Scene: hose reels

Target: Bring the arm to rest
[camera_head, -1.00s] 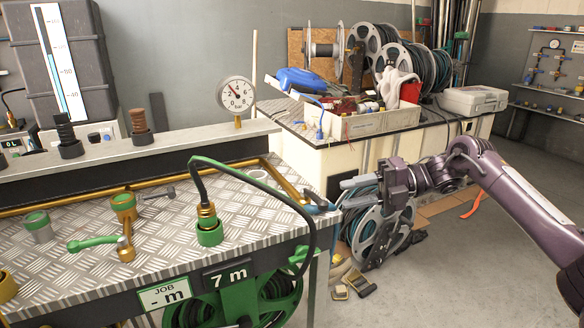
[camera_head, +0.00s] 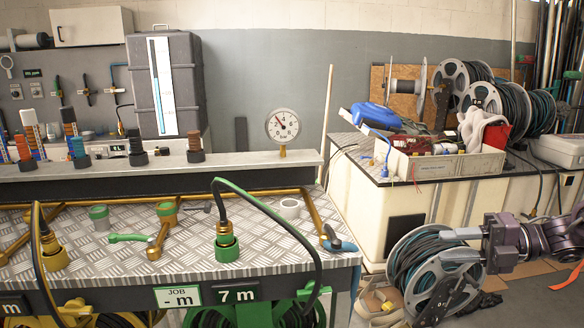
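My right gripper (camera_head: 450,244) is at the right of the view, in front of a grey hose reel on the floor. Its two fingers point left and stand apart with nothing between them. It is clear of the bench, to the right of its edge. My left gripper is not in the view. The bench (camera_head: 130,262) has a chequered metal top. A black and green hose (camera_head: 270,207) rises from a brass and green coupling (camera_head: 227,243) and bends down over the front edge. A green-handled valve (camera_head: 155,240) lies on the top.
A round pressure gauge (camera_head: 282,126) stands on the bench's back ledge. A cream side bench (camera_head: 375,215) holds a crate (camera_head: 440,168) and several reels. A grey hose reel (camera_head: 413,268) stands on the floor near my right gripper.

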